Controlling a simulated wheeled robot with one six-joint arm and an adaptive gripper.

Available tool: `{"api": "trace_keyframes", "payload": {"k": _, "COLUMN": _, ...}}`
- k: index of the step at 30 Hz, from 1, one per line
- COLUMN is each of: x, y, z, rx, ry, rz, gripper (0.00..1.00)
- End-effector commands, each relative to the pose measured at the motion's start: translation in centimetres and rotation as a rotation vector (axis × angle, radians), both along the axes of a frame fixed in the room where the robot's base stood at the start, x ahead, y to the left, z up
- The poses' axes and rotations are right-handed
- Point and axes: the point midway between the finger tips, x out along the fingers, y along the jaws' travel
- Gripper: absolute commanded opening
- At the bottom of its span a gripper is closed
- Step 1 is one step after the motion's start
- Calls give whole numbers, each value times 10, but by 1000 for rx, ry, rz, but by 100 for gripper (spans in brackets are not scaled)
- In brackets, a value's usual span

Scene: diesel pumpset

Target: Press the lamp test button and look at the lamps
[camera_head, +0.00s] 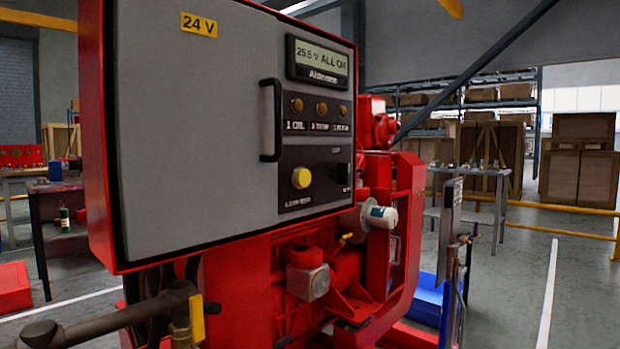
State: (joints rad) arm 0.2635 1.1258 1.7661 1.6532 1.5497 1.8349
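A grey control panel door (190,120) in a red cabinet (95,150) fills the left and middle of the head view. A small display (318,61) at its upper right reads "25.5 V ALL OK". Below it sit three amber-brown lamps (321,108) in a row, none clearly glowing, with labels too blurred to read fully. Lower down is a round yellow button (301,178) with a blurred label under it. A dark switch or button (343,173) sits to its right. I cannot tell which one is the lamp test button. My gripper is not in view.
A black door handle (271,120) stands out left of the lamps. Tables, a blue bin (428,300), wooden crates (580,165) and yellow rails stand around. Open floor (510,290) lies at the right.

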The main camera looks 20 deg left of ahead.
Motion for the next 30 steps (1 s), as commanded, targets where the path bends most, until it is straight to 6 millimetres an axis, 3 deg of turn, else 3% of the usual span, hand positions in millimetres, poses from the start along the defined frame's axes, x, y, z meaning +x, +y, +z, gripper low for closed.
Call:
{"api": "trace_keyframes", "payload": {"k": 10, "x": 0, "y": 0, "z": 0, "rx": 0, "ry": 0, "rz": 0, "gripper": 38}}
{"api": "trace_keyframes", "payload": {"k": 11, "x": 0, "y": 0, "z": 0, "rx": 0, "ry": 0, "rz": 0, "gripper": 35}}
{"api": "trace_keyframes", "payload": {"k": 15, "x": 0, "y": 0, "z": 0, "rx": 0, "ry": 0, "rz": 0, "gripper": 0}}
{"api": "trace_keyframes", "payload": {"k": 30, "x": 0, "y": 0, "z": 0, "rx": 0, "ry": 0, "rz": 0, "gripper": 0}}
